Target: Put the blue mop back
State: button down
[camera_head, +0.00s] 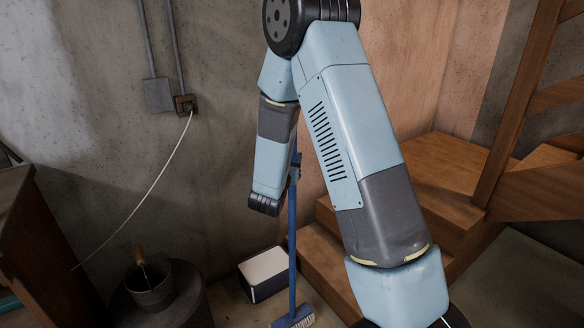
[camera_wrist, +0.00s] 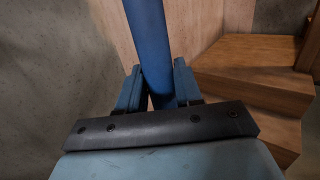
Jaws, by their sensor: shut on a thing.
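The blue mop (camera_head: 292,240) stands nearly upright in the head view, its head (camera_head: 294,318) low at the bottom edge of the picture. My gripper (camera_head: 296,170) is shut on the upper part of its handle. In the wrist view the blue handle (camera_wrist: 150,50) runs up between the two fingers of my gripper (camera_wrist: 158,88). My arm hides part of the area around the handle's top. Whether the mop head touches the floor I cannot tell.
An open box (camera_head: 265,274) with a pale inside stands just left of the mop. Wooden stairs (camera_head: 450,200) rise to the right. A pot (camera_head: 150,290) sits on a round dark stand at lower left. A white cable (camera_head: 150,195) hangs from a wall socket (camera_head: 186,104).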

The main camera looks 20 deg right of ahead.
jog(key=shift+w+d+f, duration=0.1)
jog(key=shift+d+f, duration=0.1)
jog(key=shift+f, duration=0.4)
jog(key=shift+w+d+f, duration=0.1)
jog(key=shift+d+f, duration=0.15)
jog(key=shift+f, duration=0.3)
jog(key=shift+w+d+f, duration=0.1)
jog(key=shift+d+f, duration=0.1)
jog(key=shift+f, duration=0.4)
jog(key=c, duration=0.8)
grip_release()
jog(key=shift+o, duration=0.2)
jog(key=shift+s, duration=0.1)
jog(key=shift+a, duration=0.1)
